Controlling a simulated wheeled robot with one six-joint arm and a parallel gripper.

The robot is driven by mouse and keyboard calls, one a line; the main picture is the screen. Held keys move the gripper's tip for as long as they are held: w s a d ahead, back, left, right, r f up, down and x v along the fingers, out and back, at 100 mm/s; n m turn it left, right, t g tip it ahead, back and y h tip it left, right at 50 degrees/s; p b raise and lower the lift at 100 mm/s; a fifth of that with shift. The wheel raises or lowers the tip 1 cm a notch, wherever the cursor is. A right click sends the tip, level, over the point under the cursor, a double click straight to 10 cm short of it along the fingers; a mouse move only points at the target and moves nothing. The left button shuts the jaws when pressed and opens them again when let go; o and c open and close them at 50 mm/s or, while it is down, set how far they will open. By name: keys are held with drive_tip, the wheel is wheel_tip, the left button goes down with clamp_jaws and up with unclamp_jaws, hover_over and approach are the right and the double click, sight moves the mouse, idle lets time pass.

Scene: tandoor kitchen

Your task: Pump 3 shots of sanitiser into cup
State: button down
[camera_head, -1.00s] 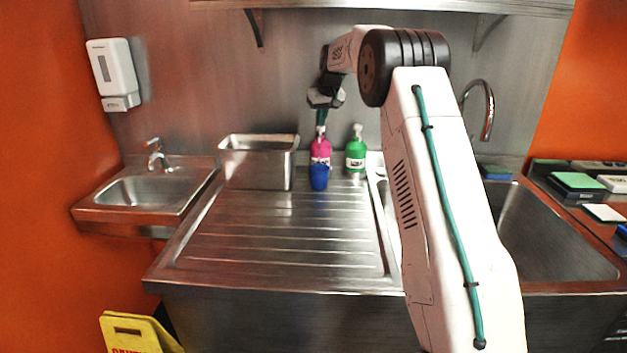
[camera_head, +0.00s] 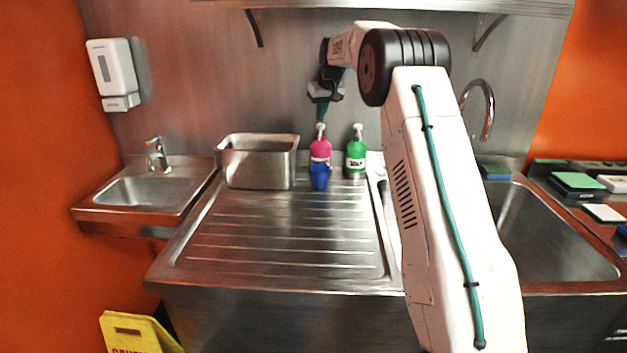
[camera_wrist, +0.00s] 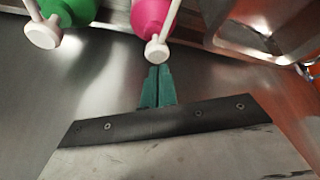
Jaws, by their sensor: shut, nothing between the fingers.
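A pink pump bottle (camera_head: 320,151) with a white pump head stands on the steel drainboard near the back wall. A green pump bottle (camera_head: 355,156) stands to its right. The labels are too small to read. A blue cup (camera_head: 319,178) stands directly in front of the pink bottle; its inside cannot be made out. My gripper (camera_head: 321,119) is shut and empty, pointing down just above the pink bottle's pump head. In the wrist view, the teal fingertips (camera_wrist: 158,68) are together near the white pump head (camera_wrist: 156,50), with the green bottle (camera_wrist: 72,10) at upper left.
A steel container (camera_head: 258,165) stands left of the bottles. A small hand basin (camera_head: 140,190) is at the left, below a wall dispenser (camera_head: 112,72). A large sink (camera_head: 545,240) with a tall tap (camera_head: 488,110) lies right of my arm. The front drainboard (camera_head: 280,245) is clear.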

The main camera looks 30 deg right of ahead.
idle(0.7)
drive_tip(key=shift+f, duration=1.35)
drive_tip(key=shift+r, duration=1.4)
drive_tip(key=shift+f, duration=1.4)
drive_tip(key=shift+r, duration=1.4)
